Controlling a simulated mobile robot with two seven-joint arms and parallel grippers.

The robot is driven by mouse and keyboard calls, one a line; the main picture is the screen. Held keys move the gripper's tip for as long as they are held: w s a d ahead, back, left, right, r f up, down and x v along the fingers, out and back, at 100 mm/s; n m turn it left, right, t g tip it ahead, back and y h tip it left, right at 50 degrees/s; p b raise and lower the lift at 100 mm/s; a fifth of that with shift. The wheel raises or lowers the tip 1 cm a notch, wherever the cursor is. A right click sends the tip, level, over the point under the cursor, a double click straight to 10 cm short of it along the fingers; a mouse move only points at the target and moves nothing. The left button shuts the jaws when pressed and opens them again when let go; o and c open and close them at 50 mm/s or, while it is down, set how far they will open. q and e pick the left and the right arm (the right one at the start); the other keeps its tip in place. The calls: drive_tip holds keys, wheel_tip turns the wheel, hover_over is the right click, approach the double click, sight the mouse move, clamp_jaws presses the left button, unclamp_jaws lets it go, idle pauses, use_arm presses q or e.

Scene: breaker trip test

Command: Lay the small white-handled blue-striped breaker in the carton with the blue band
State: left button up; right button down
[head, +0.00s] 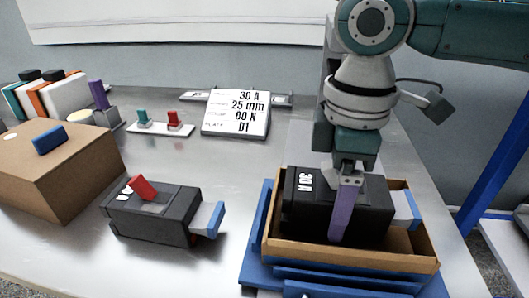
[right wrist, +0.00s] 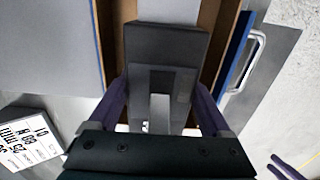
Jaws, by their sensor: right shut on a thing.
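My right gripper (head: 343,208) reaches down over an open tan carton (head: 350,259) and is shut on a dark breaker (head: 300,208), one purple finger on its near side. The right wrist view shows the gripper (right wrist: 160,108) with a finger on each side of the breaker (right wrist: 165,42) and a whitish handle (right wrist: 158,112) between them. The breaker is roughly level, between the carton walls, its top above the near rim. A pale blue-edged tab (head: 404,210) shows at its right end. I cannot tell whether it touches the carton floor. Blue strips (head: 340,280) show along the carton's front.
A second dark breaker (head: 152,217) with a red handle lies on the metal table to the left. A brown box (head: 55,180) stands at the far left, with several coloured breakers behind it. A label plate (head: 237,113) and small teal and red pieces stand at the back.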

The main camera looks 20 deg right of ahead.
drive_tip(key=shift+f, duration=0.6)
drive_tip(key=shift+f, duration=0.1)
unclamp_jaws()
wheel_tip(320, 180, up, 12)
drive_tip(key=p, duration=0.2)
drive_tip(key=shift+p, duration=0.35)
